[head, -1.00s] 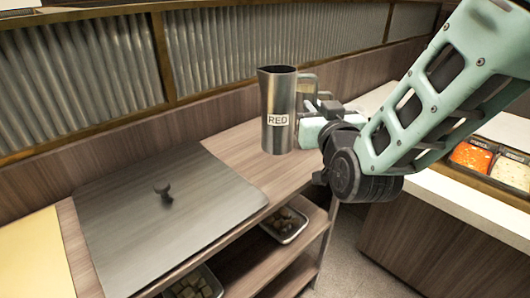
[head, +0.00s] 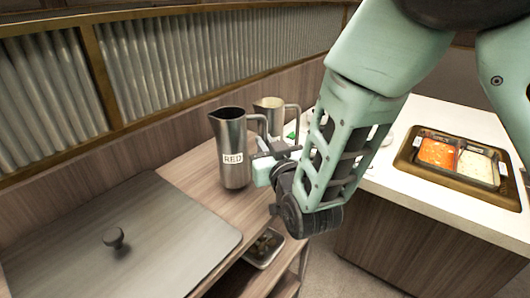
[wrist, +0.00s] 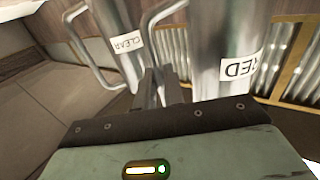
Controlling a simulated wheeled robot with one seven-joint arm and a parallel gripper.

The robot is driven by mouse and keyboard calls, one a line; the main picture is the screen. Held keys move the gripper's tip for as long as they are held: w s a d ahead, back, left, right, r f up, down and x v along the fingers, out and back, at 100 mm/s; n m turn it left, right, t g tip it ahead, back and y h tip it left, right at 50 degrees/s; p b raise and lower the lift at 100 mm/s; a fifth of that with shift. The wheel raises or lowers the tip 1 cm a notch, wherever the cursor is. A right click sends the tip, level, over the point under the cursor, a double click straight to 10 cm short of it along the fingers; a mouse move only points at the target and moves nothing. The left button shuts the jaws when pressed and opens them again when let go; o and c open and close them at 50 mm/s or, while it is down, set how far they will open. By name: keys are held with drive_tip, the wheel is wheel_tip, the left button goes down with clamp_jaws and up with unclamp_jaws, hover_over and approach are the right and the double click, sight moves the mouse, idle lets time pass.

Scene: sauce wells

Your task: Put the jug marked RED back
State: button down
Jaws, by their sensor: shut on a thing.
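Whether the jug's base touches the wood I cannot tell.
A flat metal lid (head: 150,255) with a dark knob (head: 114,237) covers the front left. A white counter (head: 440,115) at right holds wells of red sauce (head: 437,153) and white sauce (head: 478,167). A corrugated metal wall (head: 170,60) runs behind. A tray (head: 264,248) sits on the lower shelf.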

drive_tip(key=shift+f, duration=1.1)
drive_tip(key=shift+f, duration=0.15)
drive_tip(key=c, duration=1.5)
unclamp_jaws()
drive_tip(key=shift+r, duration=0.2)
drive_tip(key=shift+r, duration=0.15)
drive_tip(key=p+v, duration=0.6)
drive_tip(key=v, duration=0.6)
